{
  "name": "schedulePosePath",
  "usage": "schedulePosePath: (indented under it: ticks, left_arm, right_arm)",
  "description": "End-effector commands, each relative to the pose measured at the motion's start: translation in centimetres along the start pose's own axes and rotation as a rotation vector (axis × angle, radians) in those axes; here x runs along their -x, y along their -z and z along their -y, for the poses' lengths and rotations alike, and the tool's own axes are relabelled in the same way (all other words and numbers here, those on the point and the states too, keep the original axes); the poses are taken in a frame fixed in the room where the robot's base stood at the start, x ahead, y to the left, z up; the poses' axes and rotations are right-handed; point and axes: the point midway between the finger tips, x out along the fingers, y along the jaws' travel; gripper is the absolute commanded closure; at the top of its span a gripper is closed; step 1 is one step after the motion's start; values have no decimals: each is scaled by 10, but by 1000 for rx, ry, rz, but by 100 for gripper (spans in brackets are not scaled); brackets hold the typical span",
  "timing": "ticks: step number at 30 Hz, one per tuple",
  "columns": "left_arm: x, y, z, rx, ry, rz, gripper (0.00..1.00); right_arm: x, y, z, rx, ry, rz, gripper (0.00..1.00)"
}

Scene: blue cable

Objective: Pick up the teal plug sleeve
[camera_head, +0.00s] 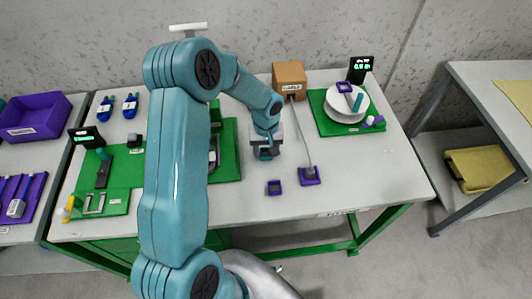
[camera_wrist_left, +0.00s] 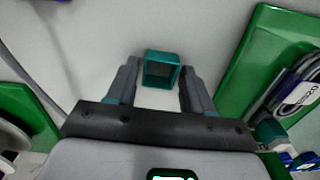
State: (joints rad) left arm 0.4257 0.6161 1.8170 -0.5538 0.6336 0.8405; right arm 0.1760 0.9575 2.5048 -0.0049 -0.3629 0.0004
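The teal plug sleeve (camera_wrist_left: 161,57) is a small, square, hollow piece on the pale tabletop in the left wrist view, its dark opening facing the camera. It lies between the fingertips of my left gripper (camera_wrist_left: 160,74), with a narrow gap on each side. The fingers are open and do not visibly hold it. In the head view my left gripper (camera_head: 266,148) points down at the middle of the table, just right of the green mat. The sleeve (camera_head: 265,155) shows there only as a bit of teal below the fingers. My right gripper is not in view.
A small purple square piece (camera_head: 274,187) and a purple base (camera_head: 310,176) with a grey cable stand right of the gripper. A cardboard box (camera_head: 289,77) is behind. A white plate (camera_head: 346,103) rests on a green mat at the right. The front right tabletop is clear.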

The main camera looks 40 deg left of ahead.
Motion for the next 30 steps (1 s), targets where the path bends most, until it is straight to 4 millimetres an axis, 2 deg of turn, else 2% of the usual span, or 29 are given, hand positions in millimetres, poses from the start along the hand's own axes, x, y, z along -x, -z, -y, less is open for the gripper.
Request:
schedulePosePath:
  ticks: [1, 3, 12, 17, 20, 23, 30]
  left_arm:
    - [0, 0, 0, 0, 0, 0, 67]
    - [0, 0, 0, 0, 0, 0, 89]
    - [1, 0, 0, 0, 0, 0, 90]
    - [11, 1, 0, 1, 0, -2, 90]
    - [26, 1, 0, 0, -1, -4, 90]
    - [49, 1, -1, 1, -2, -6, 90]
    - [125, 1, -1, 1, -4, -7, 90]
  right_arm:
    - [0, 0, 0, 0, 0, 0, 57]
    - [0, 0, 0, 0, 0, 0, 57]
    - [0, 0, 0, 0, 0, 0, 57]
    - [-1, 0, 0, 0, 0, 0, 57]
    - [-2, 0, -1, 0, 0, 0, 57]
    - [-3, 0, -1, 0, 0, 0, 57]
    - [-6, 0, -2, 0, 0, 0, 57]
